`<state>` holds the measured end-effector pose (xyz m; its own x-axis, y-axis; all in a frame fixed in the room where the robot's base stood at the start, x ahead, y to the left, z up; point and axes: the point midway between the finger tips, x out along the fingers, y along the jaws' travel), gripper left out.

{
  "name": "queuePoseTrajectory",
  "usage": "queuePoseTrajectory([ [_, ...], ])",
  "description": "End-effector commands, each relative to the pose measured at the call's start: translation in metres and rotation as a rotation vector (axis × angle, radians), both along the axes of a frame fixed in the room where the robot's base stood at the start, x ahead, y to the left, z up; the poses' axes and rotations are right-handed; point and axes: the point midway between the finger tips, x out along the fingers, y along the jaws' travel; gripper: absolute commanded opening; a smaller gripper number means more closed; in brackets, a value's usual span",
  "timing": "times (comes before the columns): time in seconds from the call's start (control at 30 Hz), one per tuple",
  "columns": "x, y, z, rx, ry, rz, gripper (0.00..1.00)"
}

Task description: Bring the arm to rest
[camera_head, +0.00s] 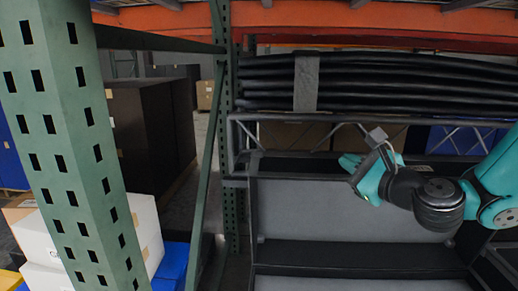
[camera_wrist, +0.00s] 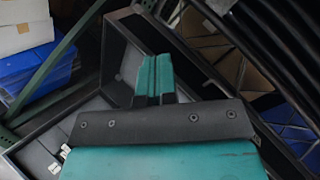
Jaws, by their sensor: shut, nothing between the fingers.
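My arm (camera_head: 440,205) reaches in from the right in the head view, in front of a dark rack frame. My gripper (camera_head: 350,165) points left at its end, with grey-panelled shelf space behind and below it. In the wrist view the two teal fingers of my gripper (camera_wrist: 153,75) lie side by side, shut with nothing between them. A dark frame with grey panels lies beyond the fingertips there.
A green perforated rack post (camera_head: 65,140) stands at the left. White boxes (camera_head: 95,235) sit by blue totes (camera_head: 170,268) behind it. A strapped stack of black layers (camera_head: 400,85) lies above my arm. Grey panels (camera_head: 335,210) lie below.

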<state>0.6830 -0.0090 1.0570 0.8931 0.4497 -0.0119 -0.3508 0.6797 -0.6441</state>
Motion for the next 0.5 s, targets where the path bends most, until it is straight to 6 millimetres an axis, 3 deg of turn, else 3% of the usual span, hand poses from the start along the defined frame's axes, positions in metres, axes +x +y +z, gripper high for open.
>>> queuePoseTrajectory([
  [0.03,-0.022,0.035,0.024,-0.186,-0.053,0.149,0.00],
  [0.1,-0.056,0.073,0.031,-0.465,-0.130,0.361,0.00],
  [0.2,-0.110,0.105,0.034,-0.837,-0.257,0.659,0.00],
  [0.33,-0.180,0.110,0.034,-1.247,-0.430,1.042,0.00],
  [0.5,-0.247,0.083,0.038,-1.574,-0.596,1.453,0.00],
])
